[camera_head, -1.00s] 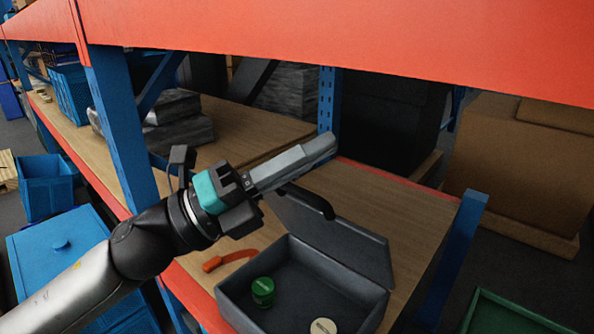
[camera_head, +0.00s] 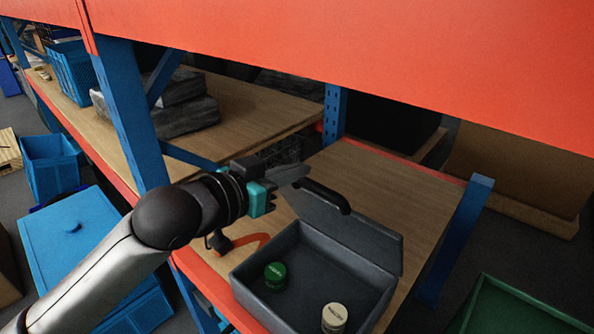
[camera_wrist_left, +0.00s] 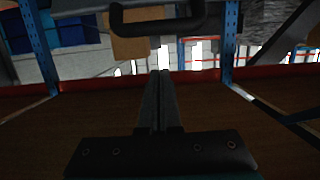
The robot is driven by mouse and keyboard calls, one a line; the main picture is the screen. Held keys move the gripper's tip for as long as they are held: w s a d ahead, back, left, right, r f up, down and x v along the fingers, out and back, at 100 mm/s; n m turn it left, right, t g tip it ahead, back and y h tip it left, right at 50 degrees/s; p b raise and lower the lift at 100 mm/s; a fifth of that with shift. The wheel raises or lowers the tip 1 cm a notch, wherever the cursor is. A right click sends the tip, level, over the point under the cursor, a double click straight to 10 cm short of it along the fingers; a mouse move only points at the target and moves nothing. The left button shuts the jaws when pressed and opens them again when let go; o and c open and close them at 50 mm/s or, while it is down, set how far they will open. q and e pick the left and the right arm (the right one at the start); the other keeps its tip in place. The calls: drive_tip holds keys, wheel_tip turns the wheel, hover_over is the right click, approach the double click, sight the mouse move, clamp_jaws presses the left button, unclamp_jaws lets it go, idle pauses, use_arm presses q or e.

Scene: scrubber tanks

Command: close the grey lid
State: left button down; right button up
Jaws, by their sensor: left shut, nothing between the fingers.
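The grey lid (camera_head: 352,232) stands raised, hinged along the far side of an open grey box (camera_head: 292,293) on the wooden shelf. A black handle (camera_head: 324,196) sits on the lid's outer side near its top left; what looks like this handle crosses the top of the left wrist view (camera_wrist_left: 157,22). My left gripper (camera_head: 297,174) is shut and empty, just behind and left of the handle; whether it touches the lid I cannot tell. In the left wrist view its closed fingers (camera_wrist_left: 159,95) point forward below the handle. My right gripper is not seen.
A green can (camera_head: 275,275) and a cream can (camera_head: 334,317) stand inside the box. An orange strap-like thing (camera_head: 250,241) lies left of it. A red beam (camera_head: 400,60) spans above, with blue posts (camera_head: 455,240) beside. The shelf right of the lid is clear.

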sight(313, 187)
use_arm(q)
drive_tip(key=x, duration=0.8)
drive_tip(key=shift+r, duration=0.15)
drive_tip(key=shift+w+f, duration=0.1)
drive_tip(key=shift+f, duration=0.25)
drive_tip(key=shift+s+a+f+p, duration=0.2)
drive_tip(key=shift+s+a+f, duration=0.2)
drive_tip(key=shift+s+f, duration=0.15)
drive_tip(key=shift+s+a+f+p, duration=0.15)
drive_tip(key=shift+s+a+f, duration=0.3)
drive_tip(key=shift+s, duration=0.15)
